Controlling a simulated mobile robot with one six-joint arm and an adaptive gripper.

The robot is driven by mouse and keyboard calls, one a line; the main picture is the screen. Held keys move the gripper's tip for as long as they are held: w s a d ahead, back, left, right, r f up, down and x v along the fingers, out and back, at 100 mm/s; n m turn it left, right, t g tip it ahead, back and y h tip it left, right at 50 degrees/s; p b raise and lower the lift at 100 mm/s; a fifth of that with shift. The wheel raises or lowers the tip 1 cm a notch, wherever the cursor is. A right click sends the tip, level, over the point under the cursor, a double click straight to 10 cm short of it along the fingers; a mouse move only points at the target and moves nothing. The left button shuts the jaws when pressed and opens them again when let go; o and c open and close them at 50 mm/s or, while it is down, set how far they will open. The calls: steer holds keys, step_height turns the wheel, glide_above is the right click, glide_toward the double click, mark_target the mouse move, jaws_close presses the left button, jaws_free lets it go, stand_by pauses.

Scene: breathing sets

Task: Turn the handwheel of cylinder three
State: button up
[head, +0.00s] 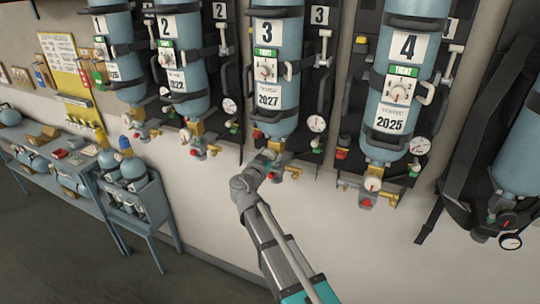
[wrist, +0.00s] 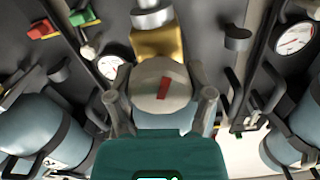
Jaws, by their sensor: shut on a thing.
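Cylinder three (head: 276,50) is a light blue cylinder hung on the wall, with a "3" label, a green tag and a "2027" label. My gripper (head: 268,156) is at the valve under its lower end, and hides most of that valve in the head view. In the wrist view, the handwheel (wrist: 150,84) is a round grey knob with a red mark slanting slightly from vertical. My gripper (wrist: 160,97) has one finger on each side of the handwheel and is shut on it. Brass valve body (wrist: 158,43) shows behind the handwheel.
Cylinder two (head: 183,60) hangs to the left and cylinder four (head: 404,60) to the right. A pressure gauge (head: 316,123) sits right of cylinder three's valve. A blue bench (head: 95,185) stands at the left. The wall below the cylinders is clear.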

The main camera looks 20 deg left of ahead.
steer(key=shift+n, duration=2.4)
steer(key=o, duration=1.1)
steer(key=s, duration=0.8)
steer(key=s+a, duration=0.1)
steer(key=s, duration=0.3)
steer(key=shift+w, duration=0.1)
